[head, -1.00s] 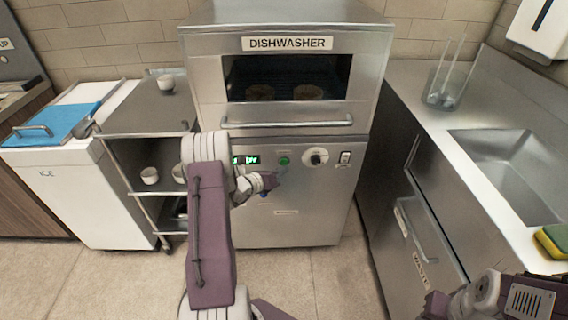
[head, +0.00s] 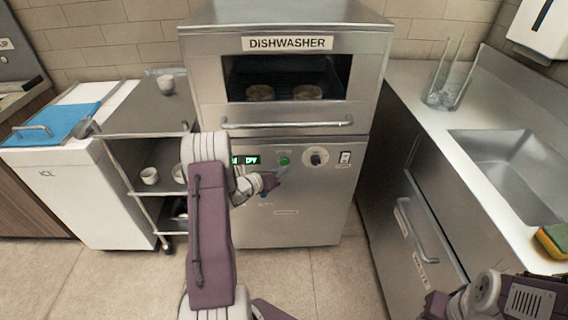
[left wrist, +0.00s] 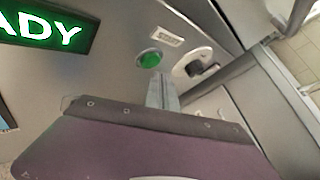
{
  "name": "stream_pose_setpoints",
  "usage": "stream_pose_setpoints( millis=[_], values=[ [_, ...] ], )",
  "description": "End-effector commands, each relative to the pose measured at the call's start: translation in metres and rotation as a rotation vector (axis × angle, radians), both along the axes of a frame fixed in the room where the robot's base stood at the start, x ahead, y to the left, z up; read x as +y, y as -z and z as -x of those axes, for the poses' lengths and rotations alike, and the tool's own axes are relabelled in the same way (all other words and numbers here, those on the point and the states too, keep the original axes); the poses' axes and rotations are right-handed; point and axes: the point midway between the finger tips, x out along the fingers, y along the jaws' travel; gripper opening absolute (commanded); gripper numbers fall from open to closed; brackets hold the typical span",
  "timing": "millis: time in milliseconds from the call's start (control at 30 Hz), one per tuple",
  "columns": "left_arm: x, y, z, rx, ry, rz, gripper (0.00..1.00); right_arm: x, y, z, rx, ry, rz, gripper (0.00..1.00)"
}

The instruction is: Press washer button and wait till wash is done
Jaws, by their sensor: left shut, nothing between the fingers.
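The dishwasher (head: 285,85) stands at the middle back, with two round items visible through its window. Its lower front panel holds a green button (head: 284,160), a dark knob (head: 316,157) and a lit green display (head: 252,160). In the left wrist view the green button (left wrist: 149,59) shows just beyond my fingertips, and the display (left wrist: 45,25) ends in "ADY". My left gripper (head: 282,172) is shut and empty, just below the green button; I cannot tell whether it touches the panel. It also shows in the left wrist view (left wrist: 162,88). My right gripper is not visible; part of that arm is at bottom right.
A steel cart (head: 140,121) with small white cups stands left of the dishwasher, beside a white ice chest (head: 75,190). At the right is a counter with a sink (head: 510,160) and a sponge (head: 553,240). The floor in front is clear.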

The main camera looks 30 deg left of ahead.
Motion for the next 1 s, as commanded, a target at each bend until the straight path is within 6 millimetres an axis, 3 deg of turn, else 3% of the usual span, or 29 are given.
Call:
stream_pose_setpoints(
  millis=[1000],
  values=[
    [0.0043,-0.0002,-0.0075,0.000,0.001,0.000,0.00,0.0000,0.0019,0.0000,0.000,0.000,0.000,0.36]
  ],
)
